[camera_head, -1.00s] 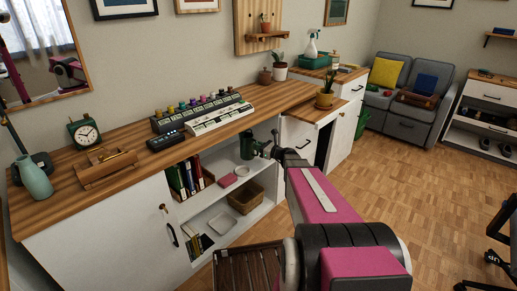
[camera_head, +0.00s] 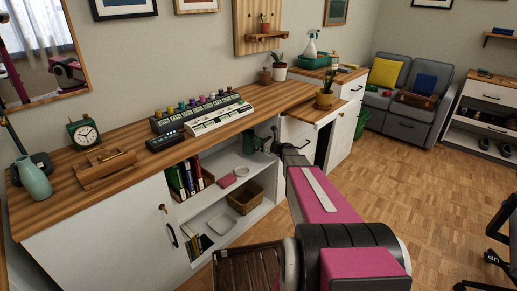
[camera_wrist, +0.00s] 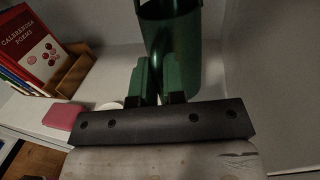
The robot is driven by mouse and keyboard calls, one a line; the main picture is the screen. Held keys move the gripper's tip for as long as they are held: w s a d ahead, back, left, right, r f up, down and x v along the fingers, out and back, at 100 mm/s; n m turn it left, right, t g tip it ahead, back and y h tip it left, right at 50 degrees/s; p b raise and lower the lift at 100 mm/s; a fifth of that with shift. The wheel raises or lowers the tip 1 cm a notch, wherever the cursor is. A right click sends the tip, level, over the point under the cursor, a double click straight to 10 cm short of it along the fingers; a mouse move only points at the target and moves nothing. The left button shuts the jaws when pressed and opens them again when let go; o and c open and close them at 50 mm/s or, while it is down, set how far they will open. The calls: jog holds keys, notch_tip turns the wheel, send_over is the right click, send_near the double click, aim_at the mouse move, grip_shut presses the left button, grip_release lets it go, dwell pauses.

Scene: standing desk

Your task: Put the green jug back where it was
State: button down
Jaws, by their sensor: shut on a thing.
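The green jug (camera_wrist: 188,50) fills the top middle of the wrist view, upright or nearly so. My gripper (camera_wrist: 157,92) is shut on its handle side. In the head view the jug (camera_head: 248,142) is just under the desk's top edge, at the right of the open upper shelf compartment (camera_head: 218,160), partly hidden by the desktop. My gripper (camera_head: 273,146) is beside it on the right. I cannot tell whether the jug's base touches the shelf.
A pink box (camera_wrist: 63,116) and a pale round dish (camera_wrist: 108,106) lie on the shelf left of the jug. Books in a wooden holder (camera_wrist: 72,72) stand further left. A white side wall (camera_wrist: 270,70) is close on the right. A wicker basket (camera_head: 245,198) is below.

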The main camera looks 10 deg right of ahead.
notch_tip(320, 180, down, 3)
jog(key=shift+f, duration=0.1)
jog(key=shift+w+f, duration=0.2)
jog(key=shift+f, duration=0.1)
jog(key=c, duration=1.2)
grip_release()
jog(key=shift+f, duration=0.15)
